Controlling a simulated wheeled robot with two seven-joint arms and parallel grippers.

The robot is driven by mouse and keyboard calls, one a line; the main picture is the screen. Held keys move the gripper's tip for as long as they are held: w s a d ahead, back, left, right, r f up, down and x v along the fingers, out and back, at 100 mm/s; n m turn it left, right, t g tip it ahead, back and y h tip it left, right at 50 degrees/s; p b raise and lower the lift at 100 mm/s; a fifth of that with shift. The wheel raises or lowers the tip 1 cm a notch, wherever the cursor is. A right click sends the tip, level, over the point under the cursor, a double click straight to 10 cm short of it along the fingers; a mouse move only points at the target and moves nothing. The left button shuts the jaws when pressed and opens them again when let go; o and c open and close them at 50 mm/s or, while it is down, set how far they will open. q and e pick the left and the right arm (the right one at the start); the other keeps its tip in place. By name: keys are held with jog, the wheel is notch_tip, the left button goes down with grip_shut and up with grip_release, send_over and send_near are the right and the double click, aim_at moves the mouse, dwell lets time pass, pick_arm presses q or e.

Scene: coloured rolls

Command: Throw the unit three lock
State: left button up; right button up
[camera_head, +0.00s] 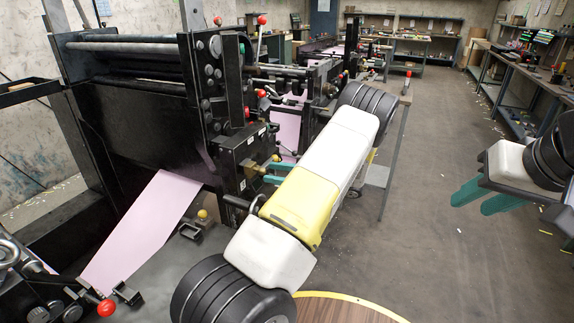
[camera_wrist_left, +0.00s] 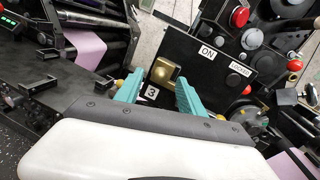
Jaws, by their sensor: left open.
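I cannot tell whether the fingers touch the panel. In the head view my left gripper (camera_head: 273,173) reaches against the side of the black machine, partly hidden by my arm. My right gripper (camera_head: 484,197) is open and empty over the floor at the right.
The black press (camera_head: 130,110) with a pink paper web (camera_head: 145,220) fills the left. The aisle floor (camera_head: 430,150) is clear; workbenches (camera_head: 530,75) line the right.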

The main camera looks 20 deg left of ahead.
pick_arm(q)
jog(key=shift+s+a, duration=0.2)
jog(key=shift+a, duration=1.2)
grip_shut()
dwell(0.4)
